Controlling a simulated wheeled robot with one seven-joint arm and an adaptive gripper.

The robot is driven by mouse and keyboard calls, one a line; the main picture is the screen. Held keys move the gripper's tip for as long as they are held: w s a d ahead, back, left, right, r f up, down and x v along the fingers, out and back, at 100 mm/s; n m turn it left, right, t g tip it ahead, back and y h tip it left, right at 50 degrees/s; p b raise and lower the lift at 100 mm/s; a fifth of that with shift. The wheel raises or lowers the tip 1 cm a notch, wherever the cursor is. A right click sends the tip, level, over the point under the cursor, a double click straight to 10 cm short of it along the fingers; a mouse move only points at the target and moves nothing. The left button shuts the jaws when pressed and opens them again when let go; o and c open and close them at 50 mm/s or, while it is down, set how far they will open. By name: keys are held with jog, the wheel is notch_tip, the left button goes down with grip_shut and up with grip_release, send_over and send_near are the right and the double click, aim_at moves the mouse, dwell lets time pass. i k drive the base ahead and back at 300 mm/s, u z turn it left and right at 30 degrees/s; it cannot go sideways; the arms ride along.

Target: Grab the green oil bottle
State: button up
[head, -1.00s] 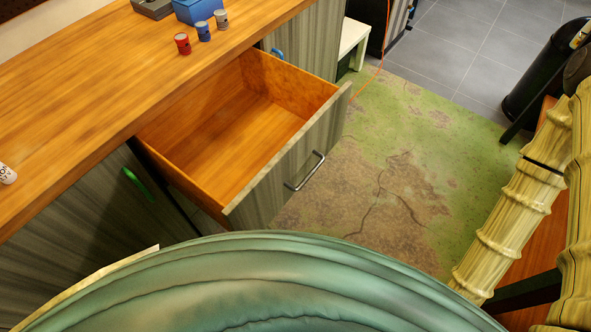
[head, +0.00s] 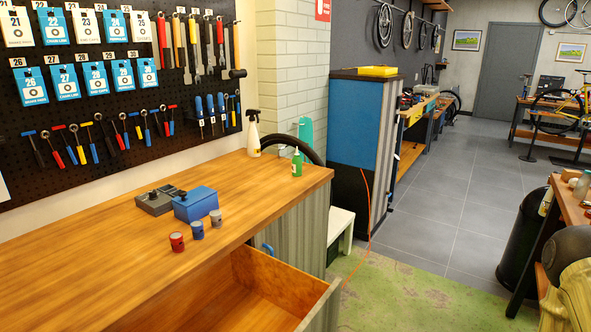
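The green oil bottle (head: 297,163) stands upright at the far right end of the wooden workbench (head: 120,262), close to its edge. It is small, with a pale label and a narrow top. My gripper is not in view. Part of my arm (head: 570,300) shows at the lower right, well apart from the bottle.
A white spray bottle (head: 253,133) stands behind the green one. Red, blue and grey small cans (head: 198,230) and a blue box (head: 196,204) sit mid-bench. An open drawer (head: 270,290) sticks out below. Green floor mat (head: 400,295) lies to its right.

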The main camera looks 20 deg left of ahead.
aim_at(297, 161)
jog(key=z, duration=0.3)
jog(key=i, duration=2.75)
jog(key=u, duration=4.1)
jog(key=k, duration=0.25)
jog(key=z, duration=1.3)
